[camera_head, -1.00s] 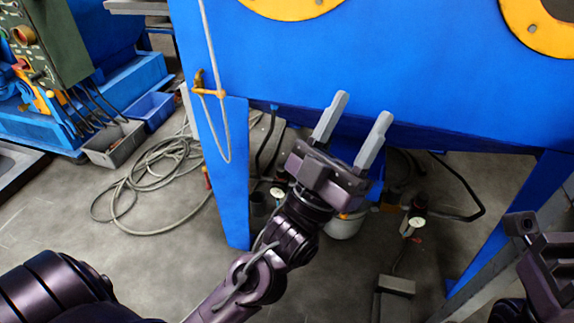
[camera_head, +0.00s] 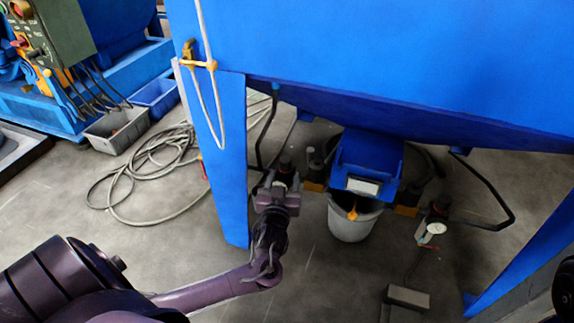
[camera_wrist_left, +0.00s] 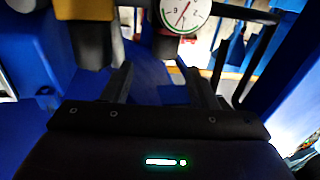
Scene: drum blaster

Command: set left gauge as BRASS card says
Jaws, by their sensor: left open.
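The left gauge (camera_wrist_left: 185,14) shows at the top edge of the left wrist view, cut off. It has a white dial with numbers, a red needle and a green rim. My left gripper (camera_head: 279,186) is low beside the blue leg in the head view and hides most of that gauge. In the left wrist view its two dark fingers (camera_wrist_left: 157,80) are apart and empty, with the gauge beyond them. A second gauge (camera_head: 436,229) with a white dial stands right of the bucket. I can make out no BRASS card. My right gripper is out of view.
The blue machine (camera_head: 370,60) overhangs the work area, with blue legs (camera_head: 232,165) at the sides. A grey bucket (camera_head: 350,226) stands under a blue chute (camera_head: 366,155). A hose (camera_head: 135,180) lies coiled left. Black pipes (camera_head: 490,205) run near the second gauge.

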